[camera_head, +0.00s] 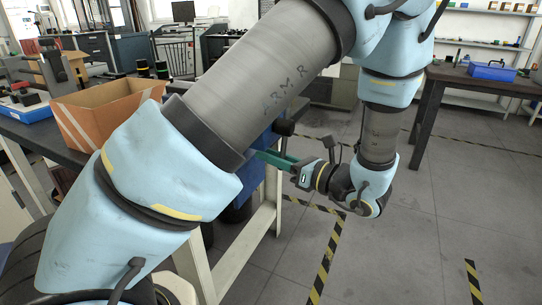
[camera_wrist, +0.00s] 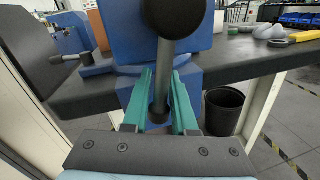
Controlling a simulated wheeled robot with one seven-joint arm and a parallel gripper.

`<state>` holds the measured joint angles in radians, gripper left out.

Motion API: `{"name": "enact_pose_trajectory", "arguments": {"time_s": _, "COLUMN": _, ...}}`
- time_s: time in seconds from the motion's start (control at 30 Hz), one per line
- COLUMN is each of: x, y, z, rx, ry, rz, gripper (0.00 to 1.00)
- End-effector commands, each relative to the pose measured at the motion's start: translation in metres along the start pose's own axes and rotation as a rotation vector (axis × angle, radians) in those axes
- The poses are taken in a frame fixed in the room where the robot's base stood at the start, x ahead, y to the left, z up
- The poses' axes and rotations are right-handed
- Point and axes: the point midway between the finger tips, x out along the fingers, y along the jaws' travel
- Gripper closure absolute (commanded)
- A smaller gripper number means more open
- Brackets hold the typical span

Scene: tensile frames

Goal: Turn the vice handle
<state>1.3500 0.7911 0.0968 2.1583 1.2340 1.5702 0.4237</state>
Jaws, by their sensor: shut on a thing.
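The blue vice (camera_wrist: 125,35) is mounted at the edge of a dark bench in the wrist view. Its round dark screw end (camera_wrist: 178,14) faces me, and the grey handle bar (camera_wrist: 164,65) runs down from it to a knob. My gripper (camera_wrist: 160,88) has its two green fingers on either side of the lower handle, shut on it. In the head view my gripper (camera_head: 270,157) reaches left to the vice (camera_head: 248,182), which my arm mostly hides. The grip on the handle is too small to make out there.
A cardboard box (camera_head: 105,112) stands on the left bench. A black bin (camera_wrist: 224,108) is on the floor under the bench, right of the vice. A dark table (camera_head: 460,80) with a blue toolbox (camera_head: 492,70) is at the right. The floor on the right is open.

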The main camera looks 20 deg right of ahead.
Motion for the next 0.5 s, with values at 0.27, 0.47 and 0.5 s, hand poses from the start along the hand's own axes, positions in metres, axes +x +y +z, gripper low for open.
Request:
{"name": "enact_pose_trajectory", "arguments": {"time_s": 0.27, "x": -0.0003, "y": -0.0001, "z": 0.0, "rx": 0.0, "ry": 0.0, "rz": -0.001, "gripper": 1.0}}
{"name": "enact_pose_trajectory", "arguments": {"time_s": 0.47, "x": -0.0006, "y": 0.0012, "z": 0.0021, "rx": 0.012, "ry": 0.002, "rz": -0.001, "gripper": 1.0}}
{"name": "enact_pose_trajectory", "arguments": {"time_s": 0.5, "x": -0.0008, "y": 0.0023, "z": 0.0034, "rx": 0.024, "ry": 0.005, "rz": -0.002, "gripper": 1.0}}
